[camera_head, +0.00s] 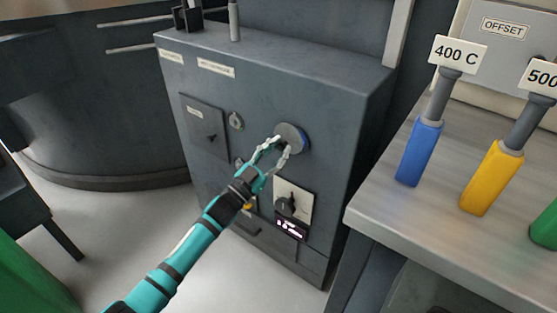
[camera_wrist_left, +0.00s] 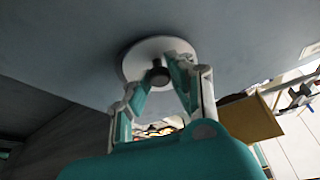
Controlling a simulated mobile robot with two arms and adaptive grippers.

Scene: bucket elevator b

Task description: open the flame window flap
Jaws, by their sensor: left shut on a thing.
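The flame window flap looks to be the round grey disc (camera_head: 292,136) on the front of the dark grey cabinet. A blue sliver shows at the disc's right edge. In the left wrist view the disc (camera_wrist_left: 138,57) is pale, with a small dark knob (camera_wrist_left: 159,74) at its middle. My left gripper (camera_head: 278,148) reaches up to the disc from the lower left. Its fingers (camera_wrist_left: 161,80) are shut on the knob, one on each side. The fingers hide part of the disc's lower left. My right gripper is not in view.
The grey cabinet (camera_head: 335,115) also has a square hatch (camera_head: 204,127), a small round dial (camera_head: 236,121) and a switch plate (camera_head: 295,200) below the disc. At right, a bench (camera_head: 375,210) holds blue (camera_head: 420,150) and yellow (camera_head: 490,180) handles with temperature labels.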

